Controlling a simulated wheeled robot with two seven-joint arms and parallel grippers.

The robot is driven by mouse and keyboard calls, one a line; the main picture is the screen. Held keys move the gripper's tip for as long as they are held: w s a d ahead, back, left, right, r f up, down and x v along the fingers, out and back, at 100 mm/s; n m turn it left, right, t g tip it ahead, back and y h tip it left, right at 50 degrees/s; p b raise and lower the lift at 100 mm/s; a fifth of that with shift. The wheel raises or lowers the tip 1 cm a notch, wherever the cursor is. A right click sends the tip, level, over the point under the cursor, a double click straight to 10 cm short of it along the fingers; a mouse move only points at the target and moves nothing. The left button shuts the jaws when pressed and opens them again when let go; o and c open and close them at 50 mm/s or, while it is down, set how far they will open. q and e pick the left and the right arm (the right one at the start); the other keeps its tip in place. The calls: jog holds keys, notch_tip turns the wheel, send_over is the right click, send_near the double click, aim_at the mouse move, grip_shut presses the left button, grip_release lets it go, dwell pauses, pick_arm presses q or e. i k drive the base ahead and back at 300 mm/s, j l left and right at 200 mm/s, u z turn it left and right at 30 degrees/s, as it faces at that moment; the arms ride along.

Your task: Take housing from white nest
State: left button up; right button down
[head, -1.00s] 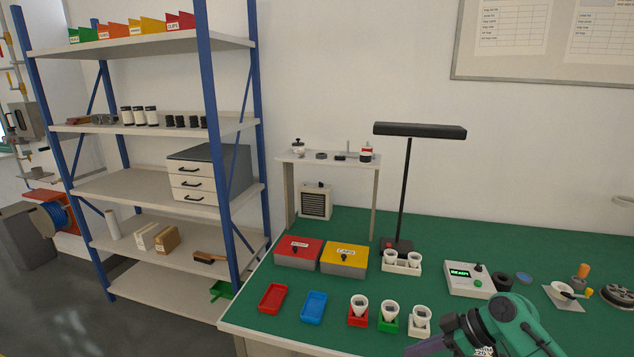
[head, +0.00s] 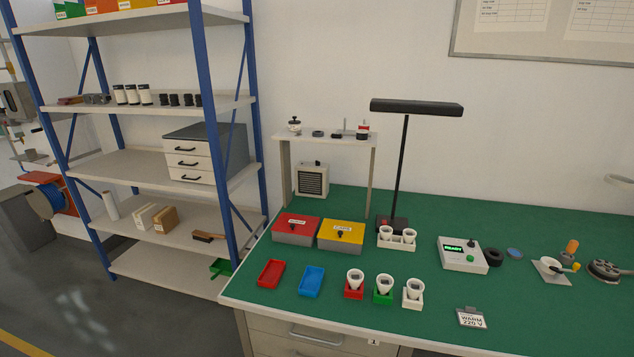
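The white nest (head: 412,304) stands near the front edge of the green bench, at the right end of a row of three nests. A white cup-shaped housing (head: 414,287) sits upright in it. The red nest (head: 354,293) and the green nest (head: 383,297) stand to its left. Each holds a similar white housing, one in the red nest (head: 355,277) and one in the green nest (head: 385,282). Neither of my grippers is in the head view.
A red tray (head: 271,273) and a blue tray (head: 312,281) lie left of the nests. A white double holder (head: 397,241), a black lamp (head: 405,160) and a tester reading READY (head: 462,255) stand behind.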

aim_at(415, 287)
jog(key=i+j+z, duration=0.2)
jog(key=j, duration=0.2)
jog(key=i+j+z, duration=0.2)
jog(key=j, duration=0.25)
jog(key=i+j+z, duration=0.1)
jog(key=j+z, duration=0.15)
jog(key=j, duration=0.15)
jog(key=i+j+z, duration=0.2)
jog(key=j, duration=0.3)
jog(key=j+z, duration=0.2)
jog(key=j, duration=0.25)
jog(key=k, duration=0.05)
